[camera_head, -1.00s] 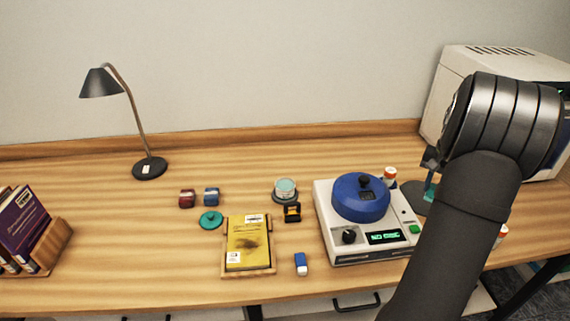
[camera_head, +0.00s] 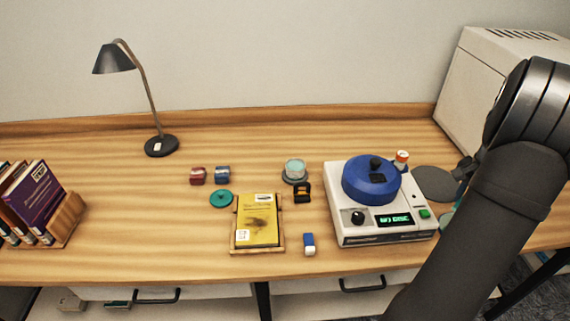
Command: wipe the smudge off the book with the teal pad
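The yellow book (camera_head: 268,234) lies in a shallow wooden holder (camera_head: 281,249) at the front middle of the table. A dark smudge (camera_head: 262,223) shows on its cover. A round teal disc (camera_head: 221,198), which looks like the teal pad, lies on the table just left of the book's far corner. My gripper (camera_head: 465,170) is at the right, beyond the white machine and well away from the book. It is mostly hidden by my dark arm, so its fingers are unclear. A small teal patch (camera_head: 447,216) shows beside my arm; I cannot tell what it belongs to.
The white machine (camera_head: 343,232) with a blue lid stands right of the book. A blue-and-white eraser (camera_head: 309,243), a black-and-orange item (camera_head: 303,193) and a clear teal-topped jar (camera_head: 294,170) are nearby. A lamp (camera_head: 161,146) and books (camera_head: 37,202) stand left.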

